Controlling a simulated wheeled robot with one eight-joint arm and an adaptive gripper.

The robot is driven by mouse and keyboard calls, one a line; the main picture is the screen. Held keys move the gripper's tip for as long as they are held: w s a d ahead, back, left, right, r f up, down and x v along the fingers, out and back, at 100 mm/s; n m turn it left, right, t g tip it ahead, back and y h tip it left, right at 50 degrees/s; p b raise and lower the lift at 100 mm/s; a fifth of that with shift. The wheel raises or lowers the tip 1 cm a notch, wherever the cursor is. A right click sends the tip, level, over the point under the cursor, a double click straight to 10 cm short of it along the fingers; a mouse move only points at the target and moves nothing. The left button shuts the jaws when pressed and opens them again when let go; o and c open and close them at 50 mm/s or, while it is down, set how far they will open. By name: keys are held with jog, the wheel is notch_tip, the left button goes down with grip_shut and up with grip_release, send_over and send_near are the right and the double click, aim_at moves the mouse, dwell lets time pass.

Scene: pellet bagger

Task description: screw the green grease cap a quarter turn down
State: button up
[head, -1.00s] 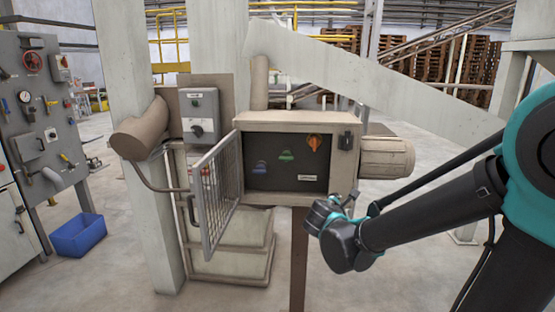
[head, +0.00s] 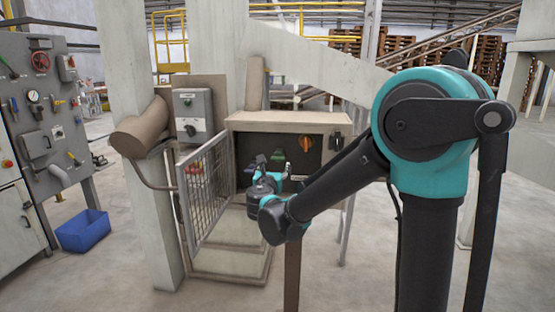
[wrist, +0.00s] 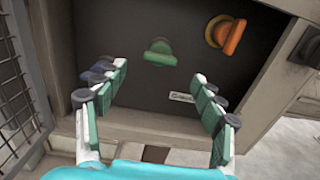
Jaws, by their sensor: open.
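The green grease cap (wrist: 160,52) is on the dark back panel of the open box, a round base with a raised grip bar. In the wrist view it shows above and between my finger tips, apart from them. My gripper (wrist: 160,72) is open and empty, its two green-padded fingers spread wide on either side below the cap. In the head view the green cap (head: 276,158) shows just above my gripper (head: 268,180), partly covered by it.
An orange cap (wrist: 226,34) sits up and right of the green one. A blue cap (wrist: 98,72) is partly hidden behind my left finger. A white label (wrist: 182,97) is below. The open mesh door (head: 206,187) stands left; the box rim (wrist: 272,70) bounds the right.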

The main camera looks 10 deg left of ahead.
aim_at(277, 159)
jog(key=w, duration=0.9)
jog(key=shift+w+d, duration=0.15)
jog(key=shift+d, duration=0.05)
jog(key=c, duration=1.2)
